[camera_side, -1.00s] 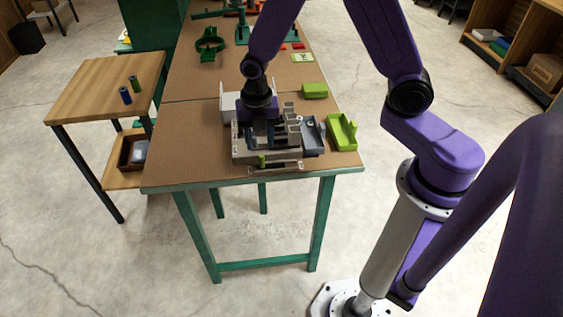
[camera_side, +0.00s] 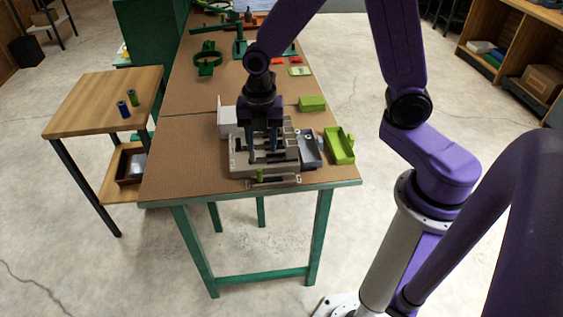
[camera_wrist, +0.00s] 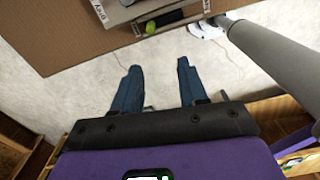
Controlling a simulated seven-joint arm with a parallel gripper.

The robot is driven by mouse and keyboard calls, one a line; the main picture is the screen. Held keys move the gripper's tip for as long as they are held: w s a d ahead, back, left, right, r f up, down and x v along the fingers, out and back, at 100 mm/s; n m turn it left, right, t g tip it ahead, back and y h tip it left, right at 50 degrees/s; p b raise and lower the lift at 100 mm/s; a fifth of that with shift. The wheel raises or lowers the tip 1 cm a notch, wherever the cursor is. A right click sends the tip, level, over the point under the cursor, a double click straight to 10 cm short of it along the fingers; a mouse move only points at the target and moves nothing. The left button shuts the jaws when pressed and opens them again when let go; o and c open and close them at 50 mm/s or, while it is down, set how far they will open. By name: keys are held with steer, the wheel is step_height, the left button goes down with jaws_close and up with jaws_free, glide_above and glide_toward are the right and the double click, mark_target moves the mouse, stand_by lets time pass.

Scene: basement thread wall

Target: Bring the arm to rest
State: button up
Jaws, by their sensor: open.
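My gripper (camera_side: 262,152) hangs fingers down over the grey slotted fixture (camera_side: 238,163) near the front of the workbench in the side view. Its two blue-grey fingers are apart with nothing between them. In the wrist view, the open fingers (camera_wrist: 158,76) have bare floor behind them, and the fixture's edge shows at the top. A small green cylinder (camera_wrist: 171,20) sits at that edge. The exact height of the fingertips above the fixture is hard to tell.
A lime-green tray (camera_side: 340,146) and a lime-green block (camera_side: 311,103) lie right of the fixture. Green clamps and stands (camera_side: 208,60) are farther back. A wooden side table (camera_side: 90,105) with two spools stands at left. Open floor lies in front of the bench.

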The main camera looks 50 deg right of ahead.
steer(key=s+d+r+m, duration=0.1)
steer(key=s+r+m, duration=0.3)
steer(key=s, duration=0.6)
steer(key=s+d+r+m, duration=0.2)
steer(key=s+r+m, duration=0.2)
steer(key=s+m, duration=0.4)
steer(key=s, duration=0.3)
steer(key=shift+d+m, duration=0.15)
steer(key=shift+m, duration=0.25)
steer(key=shift+r, duration=0.1)
steer(key=shift+c, duration=0.2)
